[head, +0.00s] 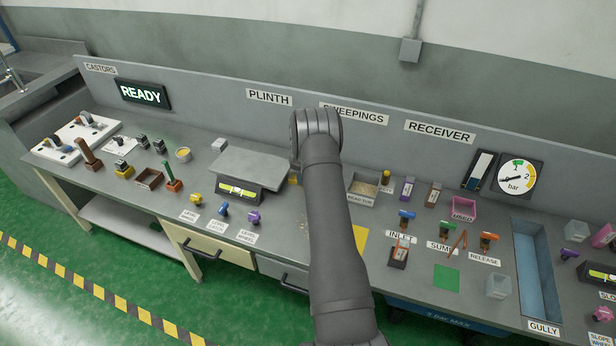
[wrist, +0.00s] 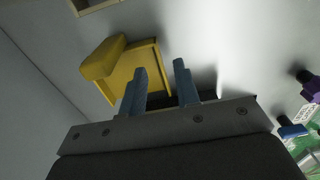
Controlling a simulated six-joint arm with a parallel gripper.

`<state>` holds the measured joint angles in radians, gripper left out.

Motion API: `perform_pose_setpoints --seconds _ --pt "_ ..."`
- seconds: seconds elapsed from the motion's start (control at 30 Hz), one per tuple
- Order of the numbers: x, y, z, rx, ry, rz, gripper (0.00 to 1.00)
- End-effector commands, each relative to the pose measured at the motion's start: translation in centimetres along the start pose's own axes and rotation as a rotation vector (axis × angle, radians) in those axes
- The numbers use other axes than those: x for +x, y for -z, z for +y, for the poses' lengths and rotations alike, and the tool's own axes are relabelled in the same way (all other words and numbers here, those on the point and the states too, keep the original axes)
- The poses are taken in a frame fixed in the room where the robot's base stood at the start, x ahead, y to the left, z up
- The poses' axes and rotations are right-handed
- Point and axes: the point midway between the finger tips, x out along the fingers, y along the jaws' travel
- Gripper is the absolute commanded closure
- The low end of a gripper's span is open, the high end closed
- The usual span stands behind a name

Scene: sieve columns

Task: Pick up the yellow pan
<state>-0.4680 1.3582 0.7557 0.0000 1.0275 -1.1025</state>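The yellow pan (wrist: 146,62) shows in the wrist view as a flat yellow plate with a raised, rounded block along its left side. In the head view my arm hides most of it; a small yellow patch (head: 293,180) shows at the arm's left edge and seems to be part of it. My gripper (wrist: 162,72) is open, its two blue-grey fingers apart. The left finger overlaps the pan in the picture, and the pan's right edge shows between the fingers. I cannot tell whether they touch. The head view hides my fingers behind the arm.
A grey scale with a flat plate (head: 248,165) stands left of my arm. A grain tub (head: 362,188) stands to the right. A yellow square (head: 359,240) lies beside my forearm. Blue (wrist: 291,130) and purple (wrist: 308,86) knobs are right in the wrist view.

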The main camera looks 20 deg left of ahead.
Motion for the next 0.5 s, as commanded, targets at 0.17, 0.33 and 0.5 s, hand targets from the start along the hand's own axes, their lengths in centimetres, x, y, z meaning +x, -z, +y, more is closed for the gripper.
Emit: perform_pose_setpoints --seconds 0.17,0.33,0.5 --pt "2.4 0.0 -0.1 0.0 0.001 0.0 0.71" --pt "2.5 0.0 -0.1 0.0 -0.001 0.0 0.71" --pt "2.4 0.0 -0.1 0.0 0.0 0.0 0.94"
